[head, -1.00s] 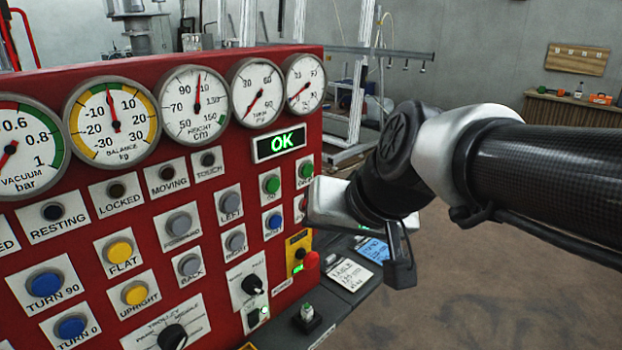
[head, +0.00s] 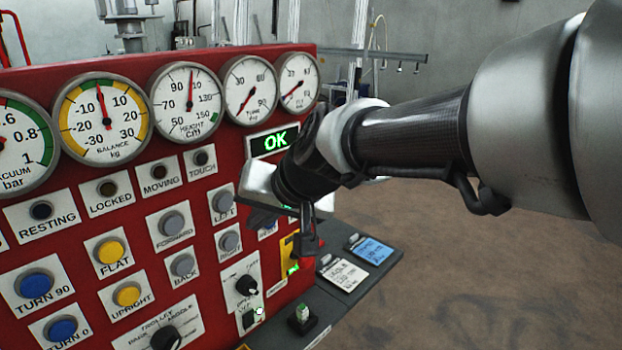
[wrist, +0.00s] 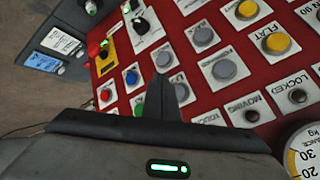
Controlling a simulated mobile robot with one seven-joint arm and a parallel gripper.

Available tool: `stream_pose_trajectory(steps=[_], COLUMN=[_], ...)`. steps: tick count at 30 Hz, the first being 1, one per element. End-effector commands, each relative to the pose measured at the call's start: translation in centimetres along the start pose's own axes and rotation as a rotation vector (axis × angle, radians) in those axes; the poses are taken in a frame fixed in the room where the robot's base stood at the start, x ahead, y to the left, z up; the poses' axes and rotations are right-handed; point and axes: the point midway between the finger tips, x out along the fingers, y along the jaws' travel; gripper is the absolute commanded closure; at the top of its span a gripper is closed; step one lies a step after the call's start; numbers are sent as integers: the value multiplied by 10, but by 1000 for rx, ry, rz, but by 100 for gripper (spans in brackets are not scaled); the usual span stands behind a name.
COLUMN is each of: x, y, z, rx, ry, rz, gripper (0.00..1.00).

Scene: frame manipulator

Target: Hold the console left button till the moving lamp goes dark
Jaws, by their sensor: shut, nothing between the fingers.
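The LEFT button (head: 222,202) is a grey round button on the red console (head: 90,205), above the RIGHT button (head: 229,241). The MOVING lamp (head: 159,172) is dark; it also shows dark in the wrist view (wrist: 252,116). My gripper (head: 260,216) is shut and empty, just right of the LEFT button in the head view.
FORWARD (head: 172,222) and BACK (head: 183,265) buttons sit left of the LEFT button. A green OK display (head: 275,142) is above my gripper, and a row of gauges (head: 190,98) runs along the top. A selector knob (head: 246,285) sticks out below. Open floor lies right.

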Motion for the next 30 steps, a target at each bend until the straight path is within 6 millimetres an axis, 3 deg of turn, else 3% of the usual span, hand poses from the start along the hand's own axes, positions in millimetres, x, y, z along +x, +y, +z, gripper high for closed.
stream_pose_trajectory(steps=[13, 30], x=[35, 38], y=[-26, -28], z=[-26, -28], rx=[0, 0], ry=[-1, 0], rz=[1, 0], gripper=[100, 100])
